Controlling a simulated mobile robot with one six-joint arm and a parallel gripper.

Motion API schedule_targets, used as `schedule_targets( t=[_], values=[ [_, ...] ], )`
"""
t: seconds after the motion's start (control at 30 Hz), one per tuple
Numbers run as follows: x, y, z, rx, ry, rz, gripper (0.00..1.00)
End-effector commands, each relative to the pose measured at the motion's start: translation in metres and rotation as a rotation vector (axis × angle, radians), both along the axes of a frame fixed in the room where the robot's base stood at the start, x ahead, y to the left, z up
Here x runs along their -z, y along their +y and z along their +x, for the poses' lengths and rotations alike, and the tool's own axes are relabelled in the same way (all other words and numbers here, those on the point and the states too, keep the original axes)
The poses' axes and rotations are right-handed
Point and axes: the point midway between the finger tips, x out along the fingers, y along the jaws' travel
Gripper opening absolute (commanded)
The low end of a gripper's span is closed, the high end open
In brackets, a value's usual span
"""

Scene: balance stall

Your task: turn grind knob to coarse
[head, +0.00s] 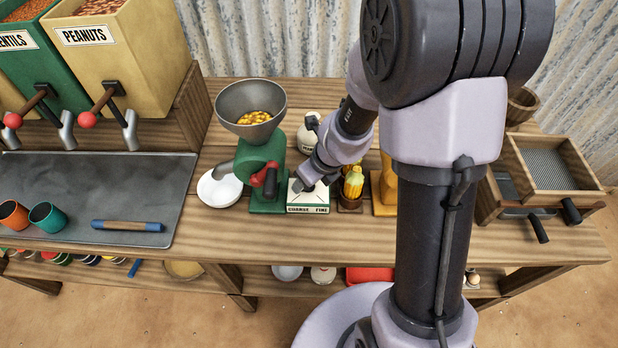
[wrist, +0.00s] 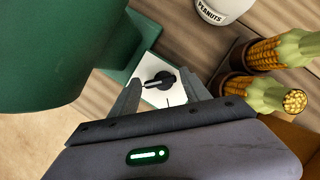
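The grind knob (wrist: 160,80) is a black dial with a pale pointer line, on a white plate (wrist: 150,66) beside the green grinder (wrist: 75,45). In the wrist view its pointer lies toward the left. In the head view the plate (head: 318,208) reads COARSE at left and FINE at right on its front edge. The grinder (head: 262,160) has a grey hopper with yellow kernels. My gripper (head: 308,185) is over the plate and hides the knob there. In the wrist view my gripper (wrist: 160,84) is open, one finger on each side of the knob; contact is not clear.
A white bowl (head: 220,188) stands left of the grinder. A white peanuts jar (head: 306,136) is behind the plate. Corn cobs (head: 354,182) stand in a brown holder just right of it. A sieve box (head: 553,163) is at far right.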

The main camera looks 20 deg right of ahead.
Motion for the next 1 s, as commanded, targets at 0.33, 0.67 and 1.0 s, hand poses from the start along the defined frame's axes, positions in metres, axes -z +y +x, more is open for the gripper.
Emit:
schedule_targets(
  t=[0.33,0.67,1.0],
  values=[
    [0.0,0.0,-0.001,-0.001,0.002,0.0,0.67],
    [-0.078,-0.013,-0.025,0.0,0.0,-0.001,0.67],
    [-0.155,-0.028,-0.056,-0.001,0.0,-0.002,0.67]
  ],
)
